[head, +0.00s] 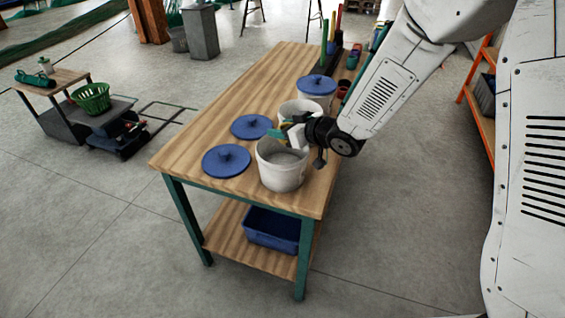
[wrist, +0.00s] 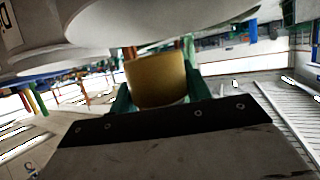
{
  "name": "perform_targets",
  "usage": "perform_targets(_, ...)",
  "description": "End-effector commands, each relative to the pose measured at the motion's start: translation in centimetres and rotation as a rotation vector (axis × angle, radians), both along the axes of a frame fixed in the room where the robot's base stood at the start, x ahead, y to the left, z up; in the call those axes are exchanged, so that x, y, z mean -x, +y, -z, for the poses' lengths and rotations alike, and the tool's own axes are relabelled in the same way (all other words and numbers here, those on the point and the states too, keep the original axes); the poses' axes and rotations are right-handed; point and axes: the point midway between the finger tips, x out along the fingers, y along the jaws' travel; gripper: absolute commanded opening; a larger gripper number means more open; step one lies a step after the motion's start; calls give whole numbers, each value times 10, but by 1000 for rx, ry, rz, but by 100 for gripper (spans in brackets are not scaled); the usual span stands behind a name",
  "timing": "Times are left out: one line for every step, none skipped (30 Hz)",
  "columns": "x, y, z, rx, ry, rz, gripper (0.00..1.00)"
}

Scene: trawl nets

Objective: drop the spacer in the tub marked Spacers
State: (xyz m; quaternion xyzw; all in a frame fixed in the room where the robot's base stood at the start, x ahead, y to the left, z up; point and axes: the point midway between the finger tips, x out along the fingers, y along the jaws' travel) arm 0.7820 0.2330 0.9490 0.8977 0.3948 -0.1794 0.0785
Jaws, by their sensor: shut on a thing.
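The spacer, a brass-yellow cylinder (wrist: 156,80), is between the green fingers of my gripper (wrist: 155,88) in the wrist view. In the head view my gripper (head: 279,134) is shut on it, near the far rim of the front white tub (head: 282,174), which is open. A second open white tub (head: 290,106) stands just behind, partly hidden by my gripper. A third white tub (head: 316,101) has a blue lid on. No tub marking is readable in the head view. Whether the spacer is directly over a tub opening I cannot tell.
Two blue lids (head: 226,160) (head: 250,126) lie left of the tubs on the wooden table (head: 190,145). Small cups (head: 352,60) and upright coloured rods stand at the far right end. A blue bin (head: 272,230) sits on the lower shelf. The table's far left is clear.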

Motion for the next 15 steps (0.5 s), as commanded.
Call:
perform_targets(0,0,7,-1,2,1,25)
perform_targets(0,-1,11,-1,2,1,25)
perform_targets(0,-1,15,-1,2,2,25)
perform_targets(0,-1,18,0,2,2,25)
perform_targets(0,-1,20,0,2,2,25)
perform_targets(0,-1,24,0,1,1,25)
perform_targets(0,-1,25,0,0,1,25)
perform_targets(-1,-1,27,0,0,2,25)
perform_targets(-1,-1,29,-1,0,3,25)
perform_targets(-1,-1,30,-1,0,4,25)
perform_targets(-1,-1,30,-1,-1,3,25)
perform_targets(-1,-1,31,-1,-1,3,25)
perform_targets(-1,-1,31,-1,-1,3,25)
perform_targets(-1,-1,31,-1,-1,3,25)
perform_targets(-1,-1,31,-1,-1,3,25)
